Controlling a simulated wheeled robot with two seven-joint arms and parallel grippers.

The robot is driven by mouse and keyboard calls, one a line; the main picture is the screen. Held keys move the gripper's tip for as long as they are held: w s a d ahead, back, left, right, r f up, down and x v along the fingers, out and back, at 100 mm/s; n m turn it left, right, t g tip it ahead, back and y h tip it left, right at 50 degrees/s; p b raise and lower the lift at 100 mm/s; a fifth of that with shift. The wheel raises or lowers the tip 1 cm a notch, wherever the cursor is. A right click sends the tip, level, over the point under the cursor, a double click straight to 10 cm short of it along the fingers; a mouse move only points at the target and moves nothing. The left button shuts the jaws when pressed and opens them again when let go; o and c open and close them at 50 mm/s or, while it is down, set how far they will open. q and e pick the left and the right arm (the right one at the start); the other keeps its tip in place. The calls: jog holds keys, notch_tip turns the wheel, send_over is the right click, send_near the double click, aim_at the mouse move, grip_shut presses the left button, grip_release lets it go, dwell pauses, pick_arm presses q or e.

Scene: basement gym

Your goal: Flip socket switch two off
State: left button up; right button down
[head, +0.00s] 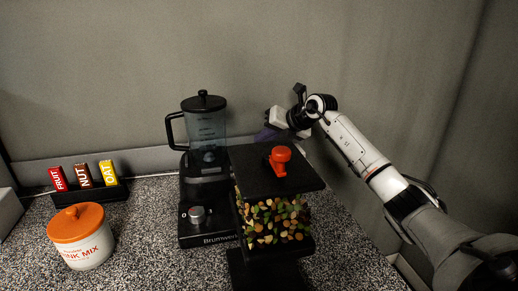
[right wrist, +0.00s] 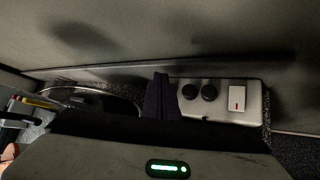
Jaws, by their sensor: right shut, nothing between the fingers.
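A grey socket panel (right wrist: 222,101) lies at the back of the counter in the right wrist view. It has two round black sockets (right wrist: 198,92) and a white switch (right wrist: 238,99) with a red mark at its right end. I see only this one switch and cannot tell its number. My right gripper (right wrist: 160,97) is shut and empty, its dark fingers just left of the sockets and partly over the panel's left end. Contact is not clear. In the head view my right gripper (head: 266,133) is behind the black dispenser, and the panel is hidden. My left gripper is not in view.
The dispenser (head: 276,168) with a red knob and a blender (head: 203,130) stand in front of my right gripper. A drink mix jar (head: 82,246) and a rack of bars (head: 88,193) are at the left. The right counter is clear.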

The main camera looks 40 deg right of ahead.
jog(key=shift+f, duration=0.1)
jog(key=shift+f, duration=0.35)
jog(key=shift+w+f, duration=0.1)
jog(key=shift+f, duration=0.25)
dwell(0.9)
jog(key=shift+r+p, duration=0.45)
jog(key=shift+r, duration=0.3)
jog(key=r+p, duration=0.2)
jog(key=r, duration=0.1)
jog(key=r+p, duration=0.2)
jog(key=shift+s+a+r, duration=0.1)
jog(key=shift+s+a, duration=0.1)
jog(key=shift+s, duration=0.2)
